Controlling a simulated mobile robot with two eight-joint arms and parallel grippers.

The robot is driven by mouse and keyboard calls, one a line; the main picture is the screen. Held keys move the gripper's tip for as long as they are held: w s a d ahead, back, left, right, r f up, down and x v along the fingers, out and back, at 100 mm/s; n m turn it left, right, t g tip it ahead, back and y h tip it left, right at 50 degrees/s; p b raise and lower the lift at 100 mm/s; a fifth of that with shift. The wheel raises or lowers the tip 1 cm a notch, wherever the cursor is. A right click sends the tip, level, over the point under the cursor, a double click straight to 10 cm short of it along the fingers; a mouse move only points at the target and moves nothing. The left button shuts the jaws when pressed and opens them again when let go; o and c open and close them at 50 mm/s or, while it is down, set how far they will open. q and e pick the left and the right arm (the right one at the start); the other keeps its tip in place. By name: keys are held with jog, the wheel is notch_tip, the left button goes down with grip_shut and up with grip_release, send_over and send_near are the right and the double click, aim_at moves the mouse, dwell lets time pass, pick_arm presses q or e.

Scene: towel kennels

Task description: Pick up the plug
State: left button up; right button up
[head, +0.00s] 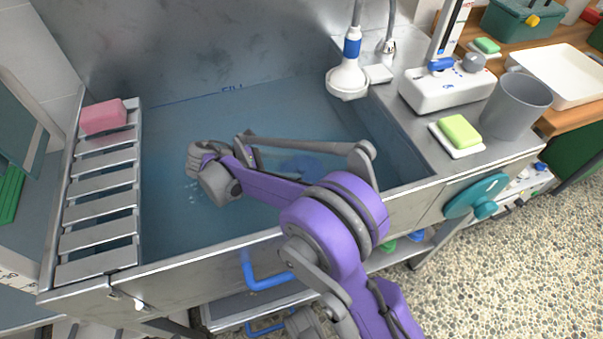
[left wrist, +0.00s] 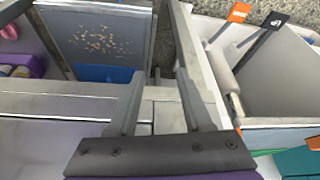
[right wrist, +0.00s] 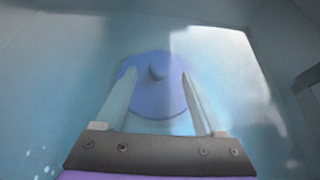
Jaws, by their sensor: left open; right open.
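The plug (head: 299,166) is a blue round disc under the water on the basin floor in the head view. In the right wrist view the plug (right wrist: 155,88) shows a small darker knob at its middle. My right gripper (right wrist: 158,74) is open, with its fingers pointing at the plug and one on either side of the knob in the picture. I cannot tell the remaining distance. In the head view my right gripper (head: 250,155) is at the water, left of the plug. My left gripper (left wrist: 160,72) is open and empty, away from the basin.
The metal basin (head: 270,247) has a slatted rack with a pink sponge (head: 103,117) at left. A shower head (head: 348,80) hangs at its back right. A green soap (head: 460,131) and a grey cup (head: 516,105) stand on the right ledge. Bins (left wrist: 275,85) show near my left gripper.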

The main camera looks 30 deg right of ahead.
aim_at(299, 167)
jog(key=b+x, duration=0.1)
jog(key=x, duration=0.4)
jog(key=shift+w+r, duration=0.1)
grip_shut()
